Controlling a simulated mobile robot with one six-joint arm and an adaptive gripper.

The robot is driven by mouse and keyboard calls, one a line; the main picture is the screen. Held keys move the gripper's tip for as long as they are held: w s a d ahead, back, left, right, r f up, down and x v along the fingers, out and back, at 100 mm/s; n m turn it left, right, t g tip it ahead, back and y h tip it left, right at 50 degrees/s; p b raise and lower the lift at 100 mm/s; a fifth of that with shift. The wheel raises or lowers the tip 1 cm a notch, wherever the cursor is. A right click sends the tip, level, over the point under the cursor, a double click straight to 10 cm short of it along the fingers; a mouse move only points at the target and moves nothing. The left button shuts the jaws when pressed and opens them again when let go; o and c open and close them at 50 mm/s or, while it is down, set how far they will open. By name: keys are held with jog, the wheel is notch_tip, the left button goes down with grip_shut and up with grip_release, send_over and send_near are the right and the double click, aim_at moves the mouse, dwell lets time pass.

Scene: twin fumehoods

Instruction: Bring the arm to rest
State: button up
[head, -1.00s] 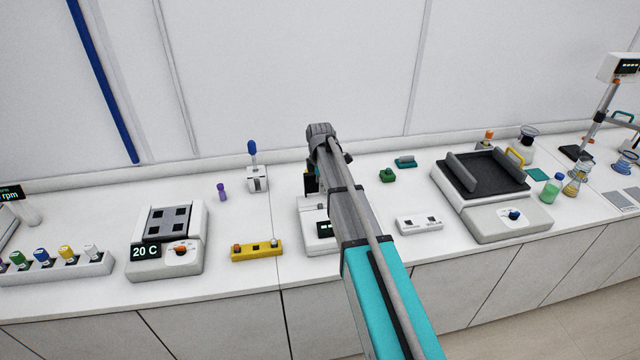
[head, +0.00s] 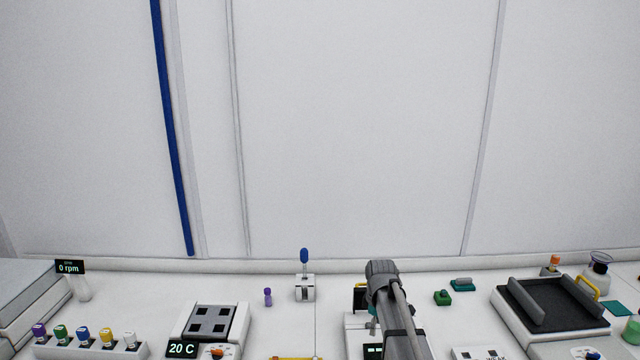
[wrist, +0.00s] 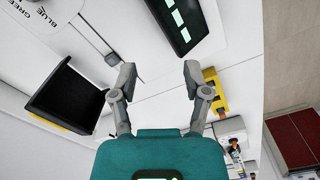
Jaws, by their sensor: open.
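My arm reaches over the bench (head: 335,325) in the head view, its grey wrist end near a white device with a lit display (head: 374,350). My gripper is mostly hidden behind the arm there. In the wrist view my gripper (wrist: 158,74) is open, its two grey fingers spread wide with nothing between them. The device's dark display (wrist: 178,20) lies beyond the fingertips. A black open-faced part (wrist: 66,97) with a yellow edge is left of the fingers, apart from them.
A blue-topped white stand (head: 305,288) and a small purple item (head: 267,297) stand left of the arm. A heater block (head: 208,325) and a rack of coloured caps (head: 85,345) lie further left. A black-topped shaker (head: 550,305) and green items (head: 442,297) are right.

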jog(key=s+f+m+b, duration=0.2)
jog(key=s+m, duration=1)
jog(key=s, duration=0.8)
jog(key=shift+s+d+f+m, duration=0.15)
jog(key=shift+d+f+m, duration=0.15)
jog(key=shift+f, duration=0.05)
jog(key=shift+c, duration=0.7)
